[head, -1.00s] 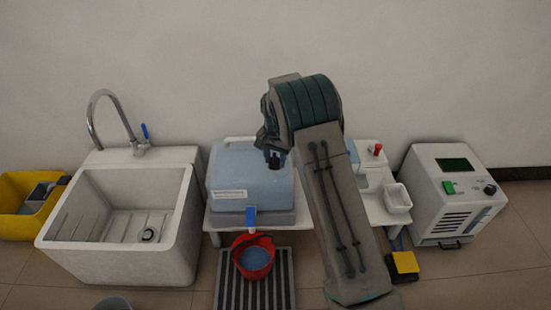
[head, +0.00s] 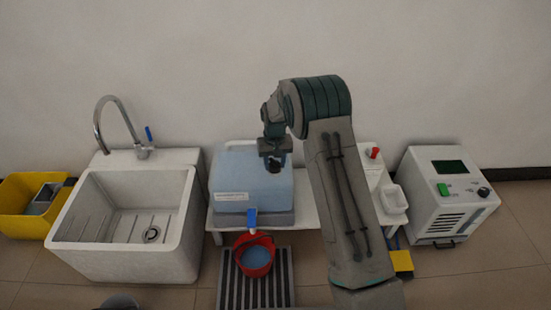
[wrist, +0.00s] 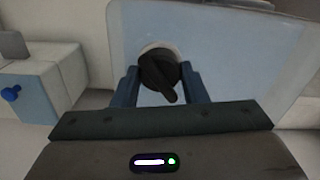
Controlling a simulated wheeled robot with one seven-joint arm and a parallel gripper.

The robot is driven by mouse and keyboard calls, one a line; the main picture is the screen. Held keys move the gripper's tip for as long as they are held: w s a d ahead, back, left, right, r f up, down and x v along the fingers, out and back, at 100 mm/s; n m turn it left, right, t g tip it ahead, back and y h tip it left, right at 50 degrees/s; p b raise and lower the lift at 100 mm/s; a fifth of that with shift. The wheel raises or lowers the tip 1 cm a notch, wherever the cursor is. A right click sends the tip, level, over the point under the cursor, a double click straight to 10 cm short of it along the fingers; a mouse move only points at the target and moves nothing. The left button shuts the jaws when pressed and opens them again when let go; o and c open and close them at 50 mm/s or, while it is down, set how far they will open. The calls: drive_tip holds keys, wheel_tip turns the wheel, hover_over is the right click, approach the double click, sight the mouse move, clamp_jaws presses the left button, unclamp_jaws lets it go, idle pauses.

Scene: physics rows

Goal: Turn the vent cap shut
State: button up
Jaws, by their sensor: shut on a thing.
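The black vent cap (wrist: 158,72) sits on a pale ring on top of the light blue tank (head: 235,178). Its ridge points toward the lower right in the wrist view. My gripper (wrist: 158,84) has one finger on each side of the cap and is shut on it. In the head view my gripper (head: 274,160) is over the right part of the tank top, with the dark cap partly showing below it. The tank has a blue tap lever (head: 252,215) at its front.
A red bucket (head: 268,258) of bluish liquid stands on a striped grate (head: 284,285) below the tap. A white sink (head: 120,258) is at left. A white machine (head: 445,190) and a small white bin (head: 394,199) are at right.

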sight(274, 162)
drive_tip(key=n+p, duration=0.2)
drive_tip(key=n, duration=0.3)
drive_tip(key=shift+r+n, duration=0.1)
drive_tip(key=shift+n, duration=0.3)
drive_tip(key=n+p, duration=0.2)
drive_tip(key=n, duration=0.2)
drive_tip(key=shift+a+n, duration=0.1)
drive_tip(key=shift+n, duration=0.3)
drive_tip(key=o, duration=1)
drive_tip(key=shift+c, duration=0.2)
wheel_tip(274, 162, up, 14)
drive_tip(key=p, duration=0.3)
drive_tip(key=shift+f, duration=0.2)
